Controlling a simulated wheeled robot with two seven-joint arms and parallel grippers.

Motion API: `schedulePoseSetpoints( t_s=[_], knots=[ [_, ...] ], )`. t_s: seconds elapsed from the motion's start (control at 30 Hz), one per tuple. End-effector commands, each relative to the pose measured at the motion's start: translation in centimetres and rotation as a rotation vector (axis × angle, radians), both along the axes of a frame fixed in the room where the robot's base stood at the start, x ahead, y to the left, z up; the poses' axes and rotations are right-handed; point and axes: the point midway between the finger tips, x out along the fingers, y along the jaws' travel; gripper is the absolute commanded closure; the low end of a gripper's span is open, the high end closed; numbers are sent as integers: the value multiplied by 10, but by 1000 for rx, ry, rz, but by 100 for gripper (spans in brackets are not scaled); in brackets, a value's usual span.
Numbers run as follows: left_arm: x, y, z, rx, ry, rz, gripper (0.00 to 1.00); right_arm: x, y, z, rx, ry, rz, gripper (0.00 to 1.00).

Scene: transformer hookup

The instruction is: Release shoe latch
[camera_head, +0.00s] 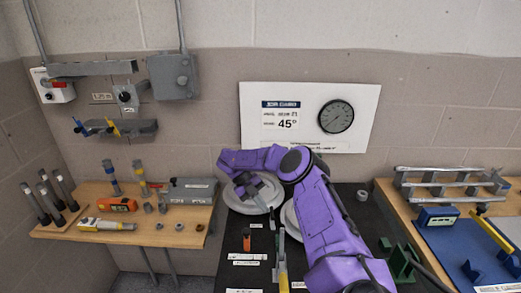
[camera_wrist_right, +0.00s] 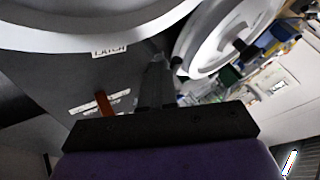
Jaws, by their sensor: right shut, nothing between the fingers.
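My right gripper (camera_head: 268,208) is at the end of the purple arm and reaches down over the dark bench between two pale round discs. Its dark fingers (camera_wrist_right: 156,78) are shut with nothing between them in the wrist view. One disc (camera_head: 240,204) is under and left of the gripper; the other (camera_head: 291,222) is partly hidden by my arm. A label reading LATCH (camera_wrist_right: 110,51) sits below the near disc's rim in the wrist view. I cannot make out the shoe latch itself. My left gripper is not in view.
A small orange piece (camera_head: 247,241) and a yellow-ended upright bar (camera_head: 283,273) are on the dark bench (camera_head: 230,235). A wooden shelf with tools (camera_head: 165,236) is at left. A blue mat (camera_head: 455,262) and metal rails (camera_head: 440,170) are at right. A gauge panel (camera_head: 309,115) hangs behind.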

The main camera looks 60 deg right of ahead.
Motion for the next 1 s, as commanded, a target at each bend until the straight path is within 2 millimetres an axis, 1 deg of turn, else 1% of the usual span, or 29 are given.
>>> schedulePoseSetpoints(
  t_s=[0.03,0.23,0.37,0.47,0.63,0.8,1.0],
  knots=[
    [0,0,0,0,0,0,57,-4,-1,-2,2,8,-5,100],
    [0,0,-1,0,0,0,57,-5,-1,-3,1,10,-7,100],
    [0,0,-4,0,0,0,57,0,-1,0,-1,11,-5,100],
    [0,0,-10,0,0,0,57,13,1,11,-5,7,-3,100],
    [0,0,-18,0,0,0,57,38,6,37,-7,4,2,100],
    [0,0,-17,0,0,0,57,49,7,52,-6,6,1,100],
    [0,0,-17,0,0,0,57,51,7,56,-2,3,1,100]
  ],
)
